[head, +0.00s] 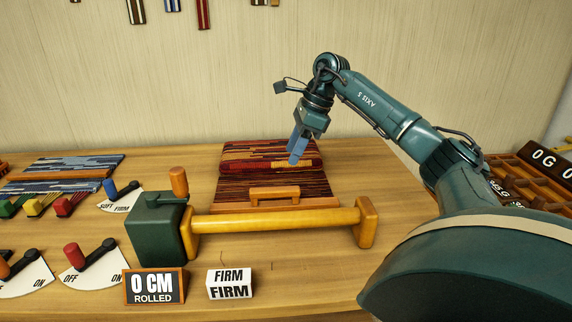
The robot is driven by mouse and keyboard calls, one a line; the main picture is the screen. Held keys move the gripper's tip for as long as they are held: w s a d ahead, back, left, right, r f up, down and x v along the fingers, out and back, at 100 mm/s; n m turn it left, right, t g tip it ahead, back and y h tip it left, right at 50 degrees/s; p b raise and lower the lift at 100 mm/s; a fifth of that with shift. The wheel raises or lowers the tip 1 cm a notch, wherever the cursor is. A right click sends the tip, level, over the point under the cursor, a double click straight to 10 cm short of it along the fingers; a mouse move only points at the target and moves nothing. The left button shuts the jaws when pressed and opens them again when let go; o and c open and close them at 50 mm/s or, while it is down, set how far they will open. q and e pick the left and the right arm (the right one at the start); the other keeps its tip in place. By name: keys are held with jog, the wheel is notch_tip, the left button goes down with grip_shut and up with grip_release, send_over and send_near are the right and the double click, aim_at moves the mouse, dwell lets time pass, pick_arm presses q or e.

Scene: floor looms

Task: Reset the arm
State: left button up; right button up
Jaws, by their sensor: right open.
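My right arm (372,97), dark green, reaches in from the right. Its gripper (296,157) points down, with blue fingers, over the rolled dark red woven cloth (262,165). The jaws are open, and I see nothing held between them. I cannot tell whether the fingertips touch the cloth. My left gripper is not in view.
A yellow wooden roller (275,223) with a green crank box (157,228) stands in front of the cloth. Signs read "0 CM ROLLED" (154,287) and "FIRM" (229,284). Lever switches (90,256) stand at left, a wooden rack (530,180) at right.

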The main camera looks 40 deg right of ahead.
jog(key=shift+v, duration=0.9)
